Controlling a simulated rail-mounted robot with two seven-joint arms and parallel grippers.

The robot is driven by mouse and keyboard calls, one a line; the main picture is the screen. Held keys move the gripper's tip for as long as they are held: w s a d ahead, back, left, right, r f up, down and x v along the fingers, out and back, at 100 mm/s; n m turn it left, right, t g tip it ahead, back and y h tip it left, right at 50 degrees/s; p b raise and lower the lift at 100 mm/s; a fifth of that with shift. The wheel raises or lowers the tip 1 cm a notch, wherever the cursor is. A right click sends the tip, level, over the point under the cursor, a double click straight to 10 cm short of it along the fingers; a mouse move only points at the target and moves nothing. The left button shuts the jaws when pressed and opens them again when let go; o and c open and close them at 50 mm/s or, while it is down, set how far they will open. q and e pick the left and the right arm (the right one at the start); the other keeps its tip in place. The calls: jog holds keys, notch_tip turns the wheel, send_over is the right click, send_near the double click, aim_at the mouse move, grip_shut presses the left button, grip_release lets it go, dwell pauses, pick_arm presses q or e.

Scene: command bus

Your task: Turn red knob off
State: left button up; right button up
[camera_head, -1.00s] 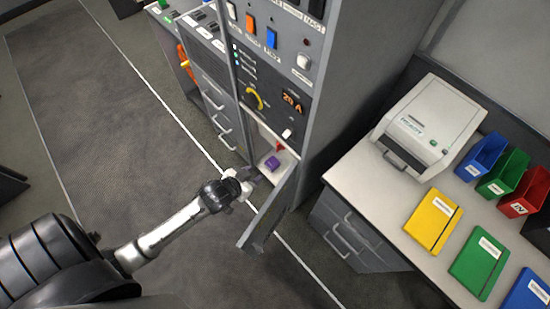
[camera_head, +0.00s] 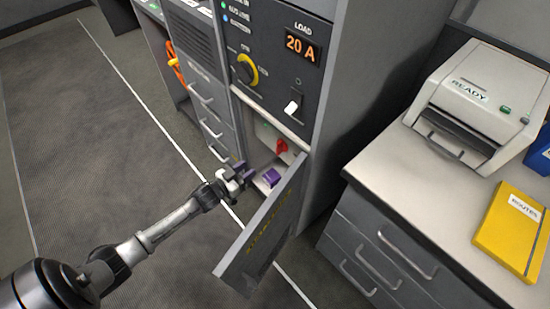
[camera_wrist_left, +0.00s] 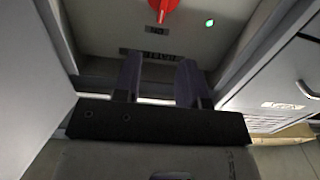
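The red knob (camera_head: 281,146) sits on the back wall of a low open compartment in the grey cabinet. In the left wrist view the red knob (camera_wrist_left: 163,8) is cut off by the top edge, with a small pointer facing down the picture. My left gripper (camera_head: 243,173) is at the compartment's mouth, left of and below the knob, and apart from it. In the left wrist view its two fingers (camera_wrist_left: 161,80) stand apart with nothing between them. My right gripper is not in view.
The compartment's door (camera_head: 262,232) hangs open to the right of my left gripper. A green light (camera_wrist_left: 210,22) glows near the knob. A yellow dial (camera_head: 247,70) is above. A desk with drawers (camera_head: 385,250) stands right.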

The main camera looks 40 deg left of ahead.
aim_at(277, 148)
pick_arm(q)
jog(key=shift+w+d+f+b, duration=0.2)
jog(key=shift+w+b, duration=0.95)
jog(key=shift+w, duration=1.15)
jog(key=shift+w+d+f+b, duration=0.1)
jog(key=shift+w+d+b, duration=0.25)
jog(key=shift+w+b, duration=1.4)
jog(key=shift+w+d+f+b, duration=0.1)
jog(key=shift+w+d+b, duration=0.3)
jog(key=shift+w, duration=2.5)
jog(key=shift+a, duration=0.15)
grip_shut()
